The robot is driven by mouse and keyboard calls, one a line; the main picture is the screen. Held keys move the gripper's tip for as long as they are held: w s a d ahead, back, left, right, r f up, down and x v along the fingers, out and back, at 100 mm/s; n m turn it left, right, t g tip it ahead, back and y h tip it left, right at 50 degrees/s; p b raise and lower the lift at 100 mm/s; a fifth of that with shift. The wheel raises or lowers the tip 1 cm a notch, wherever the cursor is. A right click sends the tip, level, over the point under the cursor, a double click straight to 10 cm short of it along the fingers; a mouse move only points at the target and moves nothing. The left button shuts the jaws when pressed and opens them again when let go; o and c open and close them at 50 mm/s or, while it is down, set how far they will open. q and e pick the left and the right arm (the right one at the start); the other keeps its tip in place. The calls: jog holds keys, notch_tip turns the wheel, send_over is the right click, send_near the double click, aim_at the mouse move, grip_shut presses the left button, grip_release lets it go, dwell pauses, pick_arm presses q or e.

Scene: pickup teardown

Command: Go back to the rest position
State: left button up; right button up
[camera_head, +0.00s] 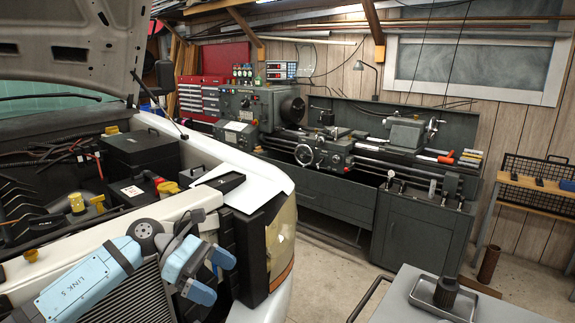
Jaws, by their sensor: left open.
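My left arm comes in from the lower left in light blue. Its gripper (213,275) is open, with two blue fingertips apart and nothing visible between them. It is in front of the pickup's grille (140,295) and beside the headlight (281,240). I cannot tell whether it touches the truck. My right gripper is not in view.
The white pickup (262,170) fills the left side, its hood (75,30) raised over the engine bay. A grey cart (400,300) at the lower right bears a metal tray (425,302) with a dark ribbed part (446,291). A lathe (330,150) stands behind. Some floor (335,270) is clear between.

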pick_arm(q)
jog(key=s+a+f+m+t+y, duration=0.35)
jog(key=s+a+f+m, duration=0.25)
jog(key=s+f+m, duration=0.4)
jog(key=s+a+f+m+t+y, duration=0.3)
jog(key=s+a+f+m+t, duration=0.35)
jog(key=f, duration=0.65)
jog(key=s+a+f+m+t+y, duration=0.3)
jog(key=s+a+f+m, duration=0.3)
jog(key=s+f+m, duration=0.4)
jog(key=d+n, duration=0.8)
jog(key=d, duration=0.6)
notch_tip(320, 180, up, 6)
jog(key=a+p, duration=0.1)
jog(key=p, duration=0.5)
jog(key=shift+s+m+p, duration=0.25)
jog(key=shift+m+p, duration=0.1)
jog(key=shift+p, duration=0.05)
